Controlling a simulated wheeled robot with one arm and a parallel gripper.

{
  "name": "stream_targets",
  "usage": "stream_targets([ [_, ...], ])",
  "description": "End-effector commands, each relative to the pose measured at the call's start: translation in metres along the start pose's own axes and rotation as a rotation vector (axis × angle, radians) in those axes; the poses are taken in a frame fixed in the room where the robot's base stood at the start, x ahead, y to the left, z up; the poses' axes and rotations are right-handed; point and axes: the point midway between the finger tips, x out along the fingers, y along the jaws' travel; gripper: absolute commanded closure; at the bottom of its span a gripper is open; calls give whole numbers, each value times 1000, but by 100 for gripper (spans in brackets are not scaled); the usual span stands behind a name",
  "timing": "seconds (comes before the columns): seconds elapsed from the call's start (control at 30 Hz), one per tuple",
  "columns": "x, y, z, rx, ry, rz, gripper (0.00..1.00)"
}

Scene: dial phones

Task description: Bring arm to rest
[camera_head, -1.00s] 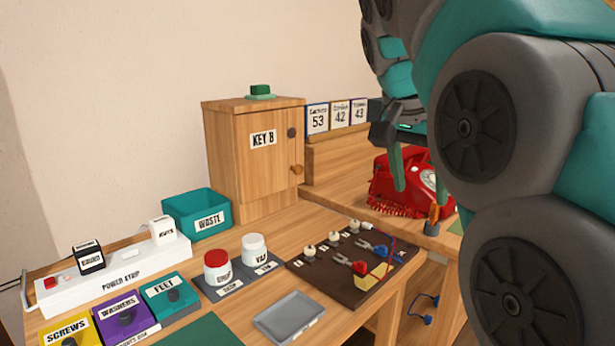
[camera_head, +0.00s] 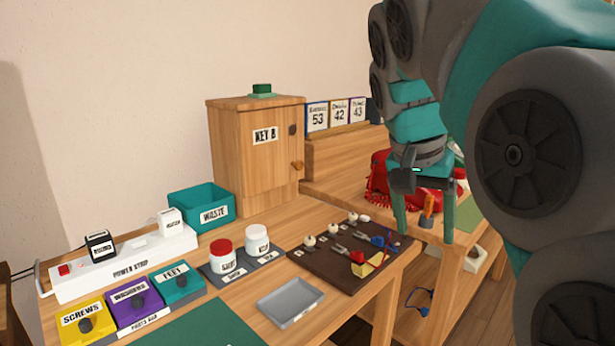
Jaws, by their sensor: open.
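My gripper (camera_head: 423,222) hangs at the right of the view with its two green fingers pointing down. The fingers are spread apart with nothing between them. It is in front of the red dial phone (camera_head: 378,190) and hides much of it. I cannot tell how far the fingertips are from the table edge behind them. My arm fills the right side of the view.
A wooden cabinet (camera_head: 255,160) marked KEY B stands at the back. The teal waste bin (camera_head: 190,198), power strip (camera_head: 120,268), two jars, parts boxes, a grey tray (camera_head: 290,301) and a brown tool board (camera_head: 330,276) occupy the bench. The wall above is clear.

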Motion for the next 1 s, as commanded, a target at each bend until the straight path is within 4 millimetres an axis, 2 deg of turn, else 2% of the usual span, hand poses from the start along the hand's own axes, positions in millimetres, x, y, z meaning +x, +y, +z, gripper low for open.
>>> stream_targets([
  [0.27,54,21,51,-187,-95,5,25],
  [0.47,94,37,97,-317,-173,-12,25],
  [0.8,159,68,191,-502,-308,-69,25],
  [1.0,190,85,247,-584,-376,-112,25],
])
